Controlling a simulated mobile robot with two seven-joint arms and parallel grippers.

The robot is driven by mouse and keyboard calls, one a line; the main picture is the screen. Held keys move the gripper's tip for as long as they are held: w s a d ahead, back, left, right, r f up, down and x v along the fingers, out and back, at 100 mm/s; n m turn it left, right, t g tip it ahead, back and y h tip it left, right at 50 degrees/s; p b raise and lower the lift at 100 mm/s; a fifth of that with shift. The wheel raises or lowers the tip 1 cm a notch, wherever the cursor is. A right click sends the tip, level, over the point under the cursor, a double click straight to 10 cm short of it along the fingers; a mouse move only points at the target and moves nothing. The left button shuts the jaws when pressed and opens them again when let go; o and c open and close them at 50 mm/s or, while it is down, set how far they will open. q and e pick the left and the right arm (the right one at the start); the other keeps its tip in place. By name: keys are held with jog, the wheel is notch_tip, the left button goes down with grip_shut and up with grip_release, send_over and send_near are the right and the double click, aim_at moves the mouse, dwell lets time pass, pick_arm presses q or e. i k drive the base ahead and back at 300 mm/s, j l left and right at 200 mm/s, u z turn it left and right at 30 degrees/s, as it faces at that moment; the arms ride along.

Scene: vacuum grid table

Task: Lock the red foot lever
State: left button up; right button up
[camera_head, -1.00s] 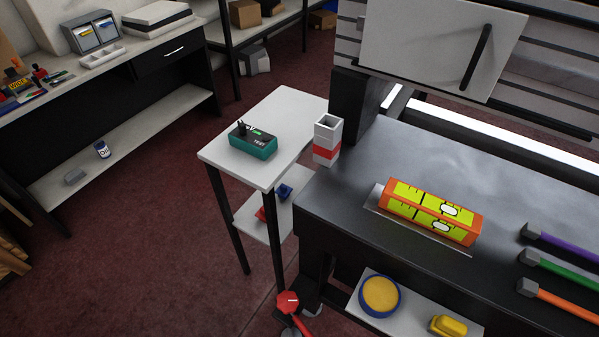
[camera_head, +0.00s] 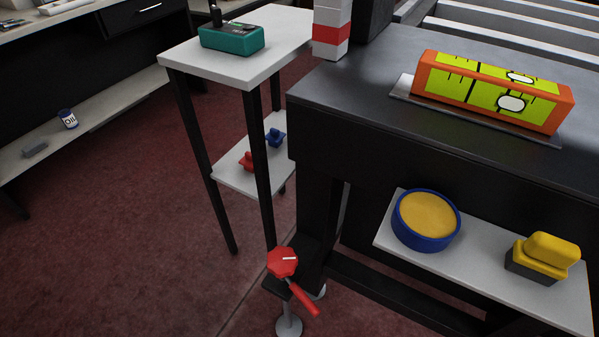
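The red foot lever (camera_head: 283,262) is at the bottom of the black table's near left leg, low over the floor. It has a red octagonal head with a white mark, and a red handle (camera_head: 303,299) that slants down to the right. A grey levelling foot (camera_head: 288,325) stands under it on the floor. Whether the lever is locked I cannot tell. Neither of my grippers shows in the view.
The black table (camera_head: 330,110) bears an orange and yellow level (camera_head: 490,92). Its lower shelf (camera_head: 480,281) holds a blue-rimmed round tub (camera_head: 427,221) and a yellow block (camera_head: 545,256). A white side table (camera_head: 185,57) stands left of it. The red floor (camera_head: 130,240) at the left is open.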

aim_at(304, 298)
jog(key=k+l+u, duration=0.15)
jog(key=k+j+z, duration=0.15)
jog(key=z, duration=2.05)
jog(key=u, duration=2.05)
jog(key=i+j+z, duration=0.25)
jog(key=j+z, duration=0.25)
jog(key=k+j, duration=0.1)
jog(key=k, duration=0.2)
jog(key=z, duration=1.65)
